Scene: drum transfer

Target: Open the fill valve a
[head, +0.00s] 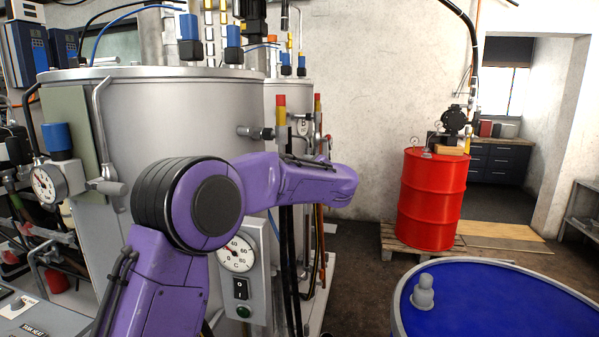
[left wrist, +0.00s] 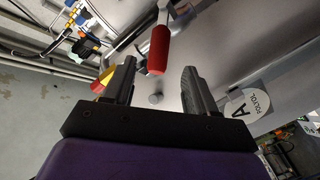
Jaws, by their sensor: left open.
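In the left wrist view, my left gripper (left wrist: 159,68) is open, its two dark fingers spread apart. A red handle (left wrist: 159,48) on a metal stem shows between and beyond the fingertips; I cannot tell its distance from them. A grey wall with a round label reading A POLYOL (left wrist: 243,106) lies behind. In the head view, my purple left arm reaches across the large steel tank (head: 175,130), and its gripper cannot be made out. A valve body (head: 262,132) and upright red-and-yellow handles (head: 281,110) show above the arm. My right gripper is not in view.
A yellow-and-red part (left wrist: 104,79) is by the left finger in the wrist view. A gauge and switch box (head: 242,270) hangs below the arm. A red drum (head: 432,200) stands on a pallet; a blue drum (head: 495,300) is at lower right. Floor between them is clear.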

